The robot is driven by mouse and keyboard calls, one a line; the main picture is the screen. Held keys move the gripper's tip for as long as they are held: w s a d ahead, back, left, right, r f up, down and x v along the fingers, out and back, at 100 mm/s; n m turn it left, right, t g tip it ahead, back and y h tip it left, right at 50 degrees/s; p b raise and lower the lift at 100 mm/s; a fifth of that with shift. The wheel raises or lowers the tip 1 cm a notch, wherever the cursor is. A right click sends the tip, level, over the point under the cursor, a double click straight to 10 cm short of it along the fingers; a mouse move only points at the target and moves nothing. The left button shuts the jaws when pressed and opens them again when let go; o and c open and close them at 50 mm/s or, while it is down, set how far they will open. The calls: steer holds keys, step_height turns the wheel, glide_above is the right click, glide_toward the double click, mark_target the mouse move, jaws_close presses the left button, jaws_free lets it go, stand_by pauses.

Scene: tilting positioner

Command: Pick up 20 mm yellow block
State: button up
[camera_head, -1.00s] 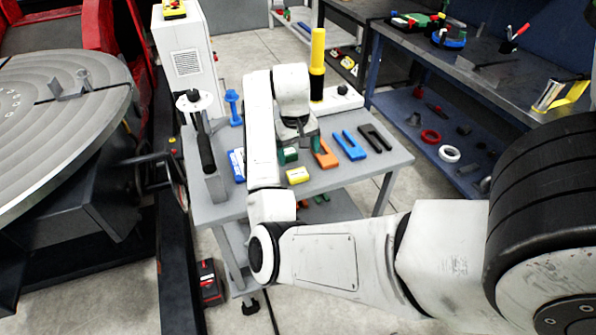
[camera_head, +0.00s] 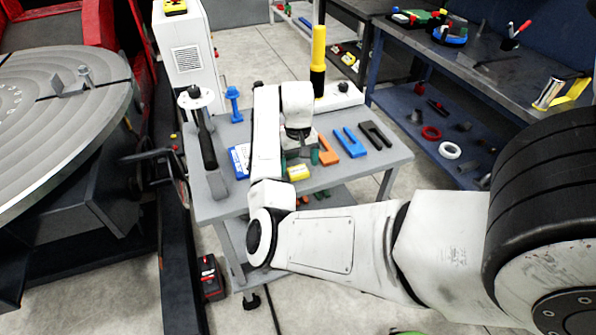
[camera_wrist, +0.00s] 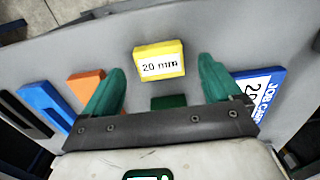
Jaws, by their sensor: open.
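The yellow block (camera_wrist: 160,59) is marked "20 mm" and lies on the grey table top (camera_wrist: 220,32), ahead of and between my gripper's fingertips in the wrist view. It also shows in the head view (camera_head: 299,173), just in front of my gripper. My gripper (camera_wrist: 158,78) has two green fingers, spread apart and empty, with the block not between them. In the head view my gripper (camera_head: 299,158) is partly hidden by my own arm. A dark green block (camera_wrist: 168,102) lies between the fingers near the palm, partly hidden by the gripper body.
Orange (camera_head: 324,146), blue (camera_head: 349,142) and black (camera_head: 375,135) forked pieces lie right of the gripper. A blue-and-white job card (camera_head: 239,160) lies left. A yellow-and-black post (camera_head: 318,60) stands behind. The table's front strip is clear.

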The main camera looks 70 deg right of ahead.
mark_target(298, 173)
steer(key=shift+f, duration=1.2)
steer(key=shift+c, duration=0.4)
steer(key=c, duration=1.4)
